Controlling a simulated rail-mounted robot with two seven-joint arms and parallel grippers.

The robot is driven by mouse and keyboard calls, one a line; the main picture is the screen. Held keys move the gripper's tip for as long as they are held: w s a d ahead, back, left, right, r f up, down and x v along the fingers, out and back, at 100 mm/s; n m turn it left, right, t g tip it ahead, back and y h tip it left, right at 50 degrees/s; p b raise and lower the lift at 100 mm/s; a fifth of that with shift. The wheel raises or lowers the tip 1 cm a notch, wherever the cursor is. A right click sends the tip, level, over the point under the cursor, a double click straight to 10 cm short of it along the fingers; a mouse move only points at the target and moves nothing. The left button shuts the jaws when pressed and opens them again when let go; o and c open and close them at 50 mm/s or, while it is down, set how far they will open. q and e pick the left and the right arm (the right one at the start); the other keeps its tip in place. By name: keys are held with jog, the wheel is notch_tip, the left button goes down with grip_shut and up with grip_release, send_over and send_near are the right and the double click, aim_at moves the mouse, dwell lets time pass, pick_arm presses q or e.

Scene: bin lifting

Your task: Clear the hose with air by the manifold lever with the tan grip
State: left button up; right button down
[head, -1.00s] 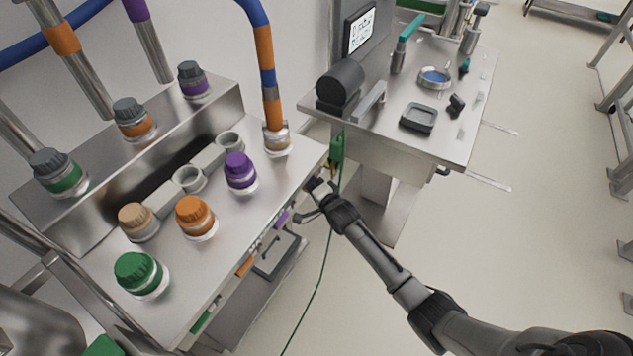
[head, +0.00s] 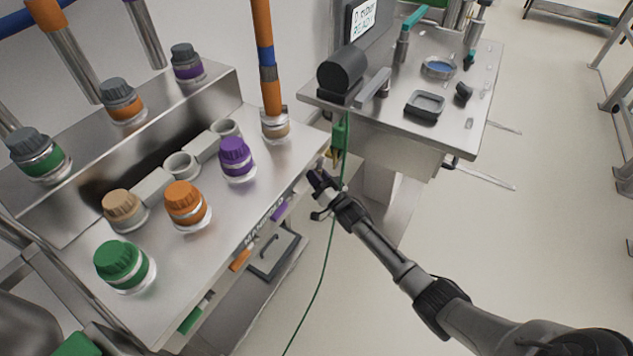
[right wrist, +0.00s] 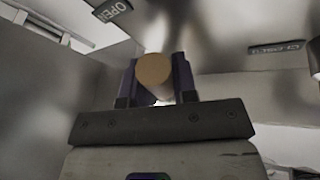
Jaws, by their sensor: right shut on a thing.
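The manifold (head: 228,222) is a steel bench with colored caps on top and colored lever grips along its front side. My right gripper (head: 317,179) is at the far right end of that front side. In the right wrist view the round tan grip (right wrist: 154,69) sits between its two fingers, which are shut on it. An OPEN label (right wrist: 113,9) is at upper left and a CLOSED label (right wrist: 277,47) is at right. The hose (head: 267,75), with orange and blue bands, stands in a tan-banded port (head: 275,125). My left gripper is not in view.
Purple (head: 277,212), orange (head: 240,260) and green (head: 191,319) lever grips line the front side. A steel table (head: 455,135) with a screen and small parts stands beyond my right gripper. A green cable (head: 320,275) hangs nearby.

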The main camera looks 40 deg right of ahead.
jog(key=n+b, duration=0.1)
jog(key=d+n+y, duration=0.1)
jog(key=n, duration=0.1)
jog(key=n+t+y+b, duration=0.1)
jog(key=shift+w+d+f+n+b, duration=0.25)
jog(key=shift+f+n+b, duration=0.05)
jog(key=shift+f, duration=0.05)
jog(key=shift+d+r+n+y+b, duration=0.1)
jog(key=shift+d+n+y+b, duration=0.2)
jog(key=shift+n+y, duration=0.35)
jog(key=shift+w+n, duration=0.1)
jog(key=shift+n, duration=0.25)
jog(key=c, duration=0.9)
grip_release()
